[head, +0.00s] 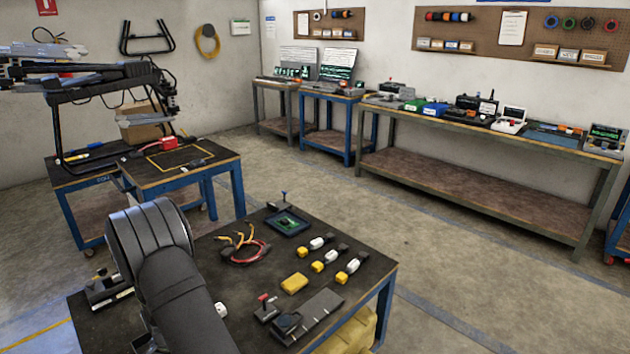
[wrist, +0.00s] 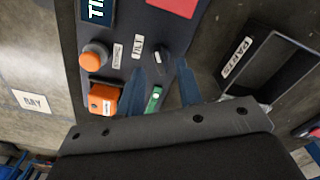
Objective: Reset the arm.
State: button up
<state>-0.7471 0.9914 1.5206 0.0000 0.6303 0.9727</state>
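My gripper (wrist: 162,76) shows in the wrist view with its two blue-grey fingers apart and nothing held between them. It is above a dark control panel (wrist: 125,18). A small green part (wrist: 153,98) on the panel shows between the fingers, nearer the left one; I cannot tell the height gap. An orange round button (wrist: 93,56) and an orange block (wrist: 103,98) are left of the fingers. In the head view my arm's dark links fill the lower left over the near table (head: 372,268), and my gripper does not show there.
A dark tray labelled PARTS (wrist: 238,60) lies right of the fingers. On the near table are a yellow block (head: 294,283), several yellow-and-white connectors (head: 325,260), red cabling (head: 247,252) and a grey metal fixture (head: 318,312).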

notch_tip(320, 180, down, 3)
jog(key=shift+f, duration=0.1)
jog(key=shift+r+n, duration=0.2)
jog(key=shift+n, duration=0.3)
jog(key=n, duration=0.4)
jog(key=shift+n, duration=0.3)
notch_tip(320, 180, up, 10)
jog(key=shift+r, duration=0.2)
jog(key=shift+o, duration=0.2)
dwell(1.3)
